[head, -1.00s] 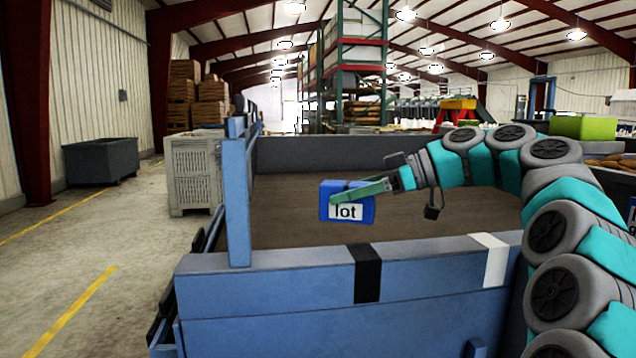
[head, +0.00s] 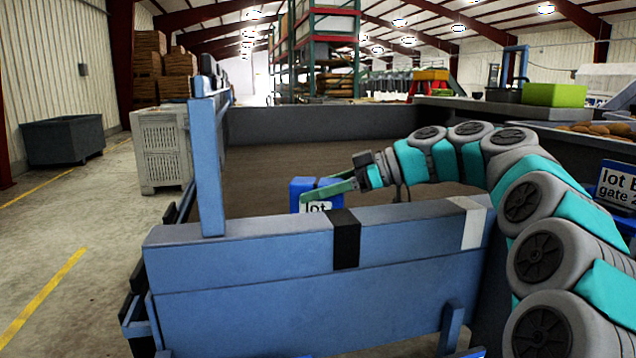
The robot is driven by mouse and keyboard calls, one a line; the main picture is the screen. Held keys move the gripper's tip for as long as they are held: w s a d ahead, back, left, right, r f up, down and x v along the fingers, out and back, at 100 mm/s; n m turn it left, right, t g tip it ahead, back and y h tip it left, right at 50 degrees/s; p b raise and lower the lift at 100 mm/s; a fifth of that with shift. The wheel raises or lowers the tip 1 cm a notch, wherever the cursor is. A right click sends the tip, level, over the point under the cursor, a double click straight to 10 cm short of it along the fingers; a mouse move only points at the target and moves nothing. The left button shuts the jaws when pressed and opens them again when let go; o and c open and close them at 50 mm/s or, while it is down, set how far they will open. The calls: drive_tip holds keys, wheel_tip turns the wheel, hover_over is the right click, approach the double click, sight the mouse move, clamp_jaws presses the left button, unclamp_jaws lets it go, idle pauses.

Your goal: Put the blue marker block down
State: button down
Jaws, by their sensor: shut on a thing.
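The blue marker block (head: 302,187) has a white label reading "lot". My gripper (head: 327,191) is shut on it, with green fingers across its upper part. The block is just behind the near blue wall (head: 250,235) of a large bin or conveyor, and this wall hides its lower part. I cannot tell whether the block touches the brown surface (head: 262,165) inside. A black band (head: 346,240) crosses the near wall just right of the block, and a white band (head: 473,225) crosses it farther right.
A blue post (head: 206,165) stands at the left end of the near wall. A pale crate (head: 162,150) and a dark grey bin (head: 62,140) stand on the floor to the left. A lot sign (head: 618,186), a green box (head: 555,95) and potatoes (head: 600,129) are at the right.

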drive_tip(key=shift+f+b, duration=0.7)
drive_tip(key=shift+f, duration=0.05)
idle(0.5)
drive_tip(key=shift+c, duration=0.2)
unclamp_jaws()
